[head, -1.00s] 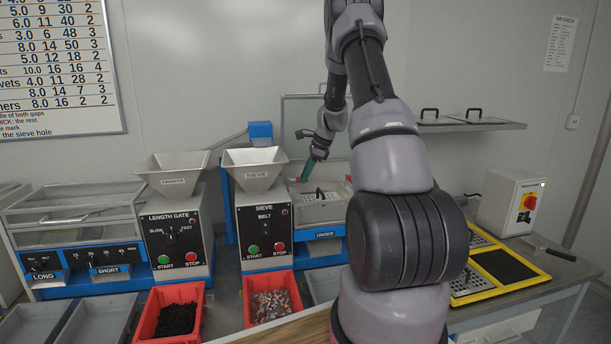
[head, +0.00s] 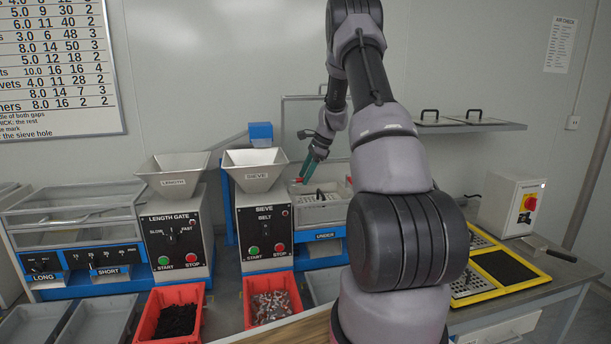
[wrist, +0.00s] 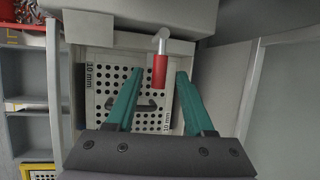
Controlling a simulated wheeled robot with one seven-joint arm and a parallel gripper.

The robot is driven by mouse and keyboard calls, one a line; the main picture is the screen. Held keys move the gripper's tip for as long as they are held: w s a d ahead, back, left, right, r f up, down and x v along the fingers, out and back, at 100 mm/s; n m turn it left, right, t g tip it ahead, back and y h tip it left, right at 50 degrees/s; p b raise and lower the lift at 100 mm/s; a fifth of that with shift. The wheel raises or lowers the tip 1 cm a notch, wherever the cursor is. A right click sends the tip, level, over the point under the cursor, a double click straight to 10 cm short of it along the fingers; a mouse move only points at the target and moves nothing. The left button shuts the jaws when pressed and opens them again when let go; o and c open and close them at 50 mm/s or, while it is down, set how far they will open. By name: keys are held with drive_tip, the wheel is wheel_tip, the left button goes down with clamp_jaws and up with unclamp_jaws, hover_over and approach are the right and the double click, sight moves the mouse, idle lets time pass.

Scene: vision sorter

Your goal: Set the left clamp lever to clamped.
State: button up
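The left clamp lever has a red grip on a pale metal arm (wrist: 159,68) and points toward me in the wrist view. In the head view a small red bit of it (head: 297,180) shows beside the fingertips. My gripper (wrist: 158,73) is open, its two teal fingers on either side of the lever's red grip with gaps showing. I cannot tell whether the fingers are level with the grip in depth. In the head view my gripper (head: 308,172) hangs over the left side of the sieve unit. The perforated sieve plate (wrist: 120,93), marked 10 mm, lies beyond the fingers.
The sieve hopper (head: 255,168) and its control box (head: 265,230) stand left of my gripper. A small red part (head: 349,179) shows at the sieve's right side, partly behind my arm. Red bins (head: 178,308) stand in front. A yellow-edged tray (head: 505,270) lies at right.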

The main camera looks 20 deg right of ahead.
drive_tip(key=v, duration=1)
drive_tip(key=shift+d+r, duration=0.15)
drive_tip(key=shift+r, duration=0.15)
drive_tip(key=shift+s, duration=0.1)
drive_tip(key=s+a+r+n+t+h, duration=0.15)
drive_tip(key=s+a+r+n, duration=0.55)
drive_tip(key=s+a+r, duration=0.8)
drive_tip(key=s+a+r+n+t, duration=0.1)
drive_tip(key=s+a+n, duration=0.2)
drive_tip(key=s, duration=0.7)
drive_tip(key=s+a+r+n+t, duration=0.1)
drive_tip(key=s+a+n, duration=0.3)
drive_tip(key=s, duration=0.6)
drive_tip(key=shift+s+r+n+t, duration=0.25)
drive_tip(key=shift+s+n+t, duration=0.15)
drive_tip(key=shift+n, duration=0.4)
